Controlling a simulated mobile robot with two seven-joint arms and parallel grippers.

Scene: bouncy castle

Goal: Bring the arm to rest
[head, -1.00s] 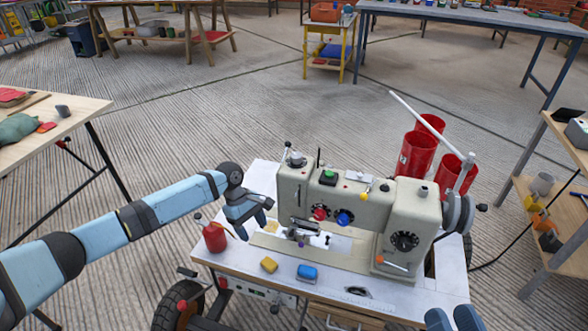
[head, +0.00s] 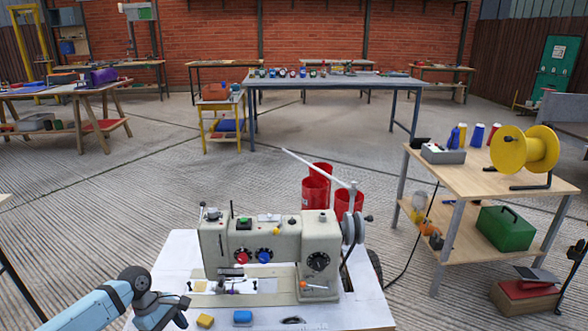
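My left arm comes in at the lower left. My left gripper (head: 172,308) hangs over the left front part of the white sewing table (head: 178,258), to the left of the sewing machine (head: 268,238). It appears apart from the machine, and nothing is seen held in it. Its fingers are small and partly hidden, so I cannot tell if they are open. My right gripper is out of view.
Red bins (head: 316,192) stand behind the machine. A wooden shelf table (head: 470,178) at the right holds a yellow spool (head: 523,150), with a green box (head: 506,228) below. A long grey workbench (head: 335,82) stands farther back. Open floor lies between.

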